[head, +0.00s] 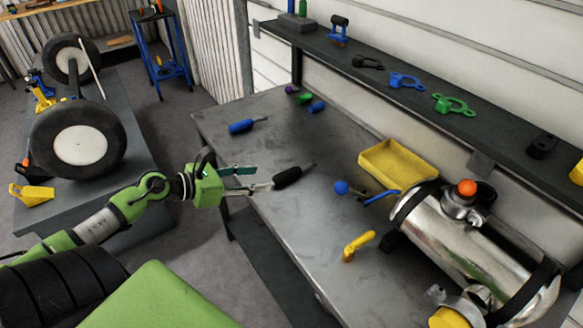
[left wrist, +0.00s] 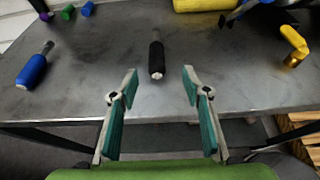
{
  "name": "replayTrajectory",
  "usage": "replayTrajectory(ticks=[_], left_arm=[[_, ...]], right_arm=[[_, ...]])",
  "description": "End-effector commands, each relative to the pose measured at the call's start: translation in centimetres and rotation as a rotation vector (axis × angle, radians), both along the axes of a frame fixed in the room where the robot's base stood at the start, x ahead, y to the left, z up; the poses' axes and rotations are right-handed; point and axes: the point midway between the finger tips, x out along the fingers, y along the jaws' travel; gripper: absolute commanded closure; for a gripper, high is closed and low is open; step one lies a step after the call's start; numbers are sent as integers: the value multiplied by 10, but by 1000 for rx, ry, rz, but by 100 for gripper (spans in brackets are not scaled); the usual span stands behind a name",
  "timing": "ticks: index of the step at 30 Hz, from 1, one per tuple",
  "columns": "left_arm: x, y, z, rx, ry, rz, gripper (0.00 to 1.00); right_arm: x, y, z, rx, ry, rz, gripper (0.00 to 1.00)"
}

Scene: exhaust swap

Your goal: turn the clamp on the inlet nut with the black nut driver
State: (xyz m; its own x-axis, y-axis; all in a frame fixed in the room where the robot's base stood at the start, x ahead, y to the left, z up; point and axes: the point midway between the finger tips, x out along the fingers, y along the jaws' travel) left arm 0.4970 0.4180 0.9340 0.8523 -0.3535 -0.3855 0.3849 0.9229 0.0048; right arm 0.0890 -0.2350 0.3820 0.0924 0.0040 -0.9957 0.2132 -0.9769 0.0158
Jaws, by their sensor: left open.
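The black nut driver (head: 287,177) lies on the metal workbench with its thin shaft pointing away from me. In the left wrist view the driver (left wrist: 156,60) lies just beyond the fingertips, centred between them. My left gripper (head: 256,179) is open at the bench's near edge, close to the driver's handle end; its spread teal fingers (left wrist: 159,80) hold nothing. A silver exhaust cylinder (head: 450,233) lies at the right of the bench. A metal clamp (head: 463,208) sits around a fitting with an orange top (head: 466,187). I cannot tell which fitting is the inlet nut. My right gripper is out of view.
A blue driver (head: 241,126) and small coloured pieces lie at the far left of the bench. A shelf (head: 400,103) runs along the wall.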

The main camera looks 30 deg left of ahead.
Motion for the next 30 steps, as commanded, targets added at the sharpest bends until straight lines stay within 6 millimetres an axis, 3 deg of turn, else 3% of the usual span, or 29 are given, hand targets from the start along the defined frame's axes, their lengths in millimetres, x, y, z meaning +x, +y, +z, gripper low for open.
replayTrajectory(ticks=[12,23,30], left_arm=[[51,-20,-20,-6,-4,4,57],[69,-27,-29,-5,-3,4,57],[94,-31,-38,-10,-3,4,57]], right_arm=[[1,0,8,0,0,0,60],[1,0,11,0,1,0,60],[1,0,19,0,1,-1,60]])
